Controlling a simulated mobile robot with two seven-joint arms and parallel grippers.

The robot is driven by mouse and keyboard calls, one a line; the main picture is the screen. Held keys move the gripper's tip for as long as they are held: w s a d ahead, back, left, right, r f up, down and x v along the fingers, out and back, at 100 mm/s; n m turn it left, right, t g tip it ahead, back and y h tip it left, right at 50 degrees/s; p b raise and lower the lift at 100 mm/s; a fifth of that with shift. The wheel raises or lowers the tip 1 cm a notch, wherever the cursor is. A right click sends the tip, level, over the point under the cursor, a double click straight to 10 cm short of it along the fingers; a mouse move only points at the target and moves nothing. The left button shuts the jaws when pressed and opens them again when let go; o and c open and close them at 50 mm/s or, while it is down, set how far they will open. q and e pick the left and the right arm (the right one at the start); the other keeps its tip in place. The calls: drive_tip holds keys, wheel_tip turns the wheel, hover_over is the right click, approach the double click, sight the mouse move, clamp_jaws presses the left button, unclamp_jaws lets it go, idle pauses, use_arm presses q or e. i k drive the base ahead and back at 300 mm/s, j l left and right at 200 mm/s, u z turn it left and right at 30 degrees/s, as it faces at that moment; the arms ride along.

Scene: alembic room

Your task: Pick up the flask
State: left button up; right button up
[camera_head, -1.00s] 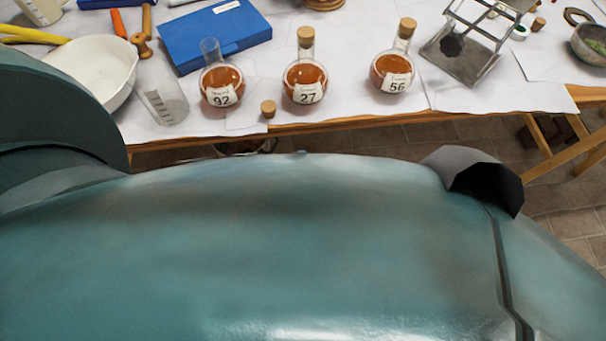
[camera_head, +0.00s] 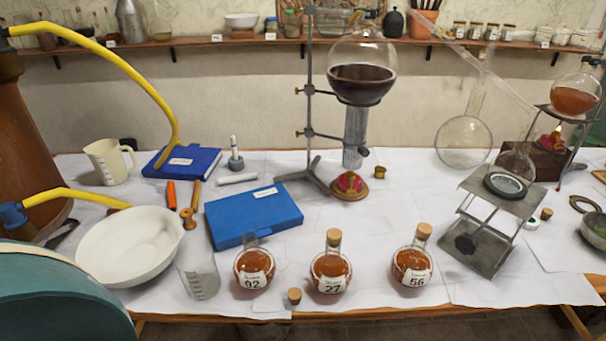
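Three round flasks of orange-brown liquid stand in a row near the table's front edge. The flask labelled 92 (camera_head: 254,270) is on the left and has an open neck. The flask labelled 27 (camera_head: 331,268) is in the middle, with a cork in its neck. The flask labelled 56 (camera_head: 412,264) is on the right, also corked. A loose cork (camera_head: 294,296) lies between flasks 92 and 27. Other glass flasks stand farther back, including a large one with dark liquid (camera_head: 361,72) on a stand. Neither of my grippers shows.
A white bowl (camera_head: 130,246), a glass beaker (camera_head: 199,275) and a blue book (camera_head: 253,216) lie left of and behind the flasks. A metal jack stand (camera_head: 475,243) is to the right. Bare paper-covered table lies behind flasks 27 and 56.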

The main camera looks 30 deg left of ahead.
sight(255, 268)
drive_tip(key=k+j+u, duration=0.15)
drive_tip(key=u, duration=0.35)
drive_tip(key=k+j+u, duration=0.1)
drive_tip(key=u, duration=0.4)
drive_tip(key=j, duration=0.1)
